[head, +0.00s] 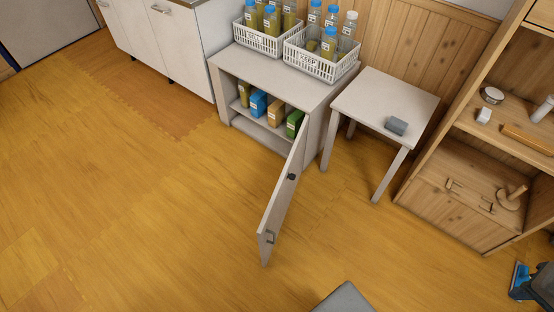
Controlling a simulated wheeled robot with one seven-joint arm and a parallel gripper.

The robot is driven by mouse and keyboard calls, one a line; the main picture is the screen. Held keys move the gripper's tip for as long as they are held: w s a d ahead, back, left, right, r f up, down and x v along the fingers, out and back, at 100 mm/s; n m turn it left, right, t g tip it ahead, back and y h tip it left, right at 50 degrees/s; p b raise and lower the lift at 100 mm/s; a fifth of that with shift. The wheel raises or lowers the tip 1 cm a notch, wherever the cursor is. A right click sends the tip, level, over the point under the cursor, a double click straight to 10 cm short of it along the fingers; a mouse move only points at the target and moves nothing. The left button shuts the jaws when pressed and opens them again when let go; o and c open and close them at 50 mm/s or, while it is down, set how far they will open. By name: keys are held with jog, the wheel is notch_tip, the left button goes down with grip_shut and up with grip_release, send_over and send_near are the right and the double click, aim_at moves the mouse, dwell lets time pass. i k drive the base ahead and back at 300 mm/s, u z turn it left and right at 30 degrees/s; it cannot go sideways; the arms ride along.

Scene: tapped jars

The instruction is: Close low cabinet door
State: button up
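The low white cabinet (322,88) stands against the wooden wall, its front open. Its door (281,202) hangs from the cabinet's right front edge and is swung far out over the floor toward me. A small metal handle (270,238) is near the door's free end, and a dark fitting (292,177) sits higher on the same face. Inside, yellow, blue, orange and green packages stand on the shelf. A dark and blue part of my own body (532,284) seems to show at the lower right, apart from the door.
Two white baskets (322,68) of bottles stand on the cabinet. A small white table (385,97) with a grey block (396,126) is just right of it. A wooden shelf unit (455,215) stands farther right. The floor left of the door is clear.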

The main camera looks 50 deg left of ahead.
aim_at(269, 227)
jog(key=u, duration=2)
jog(key=k, duration=0.15)
jog(key=u, duration=1)
jog(key=i, duration=0.1)
jog(key=z, duration=0.7)
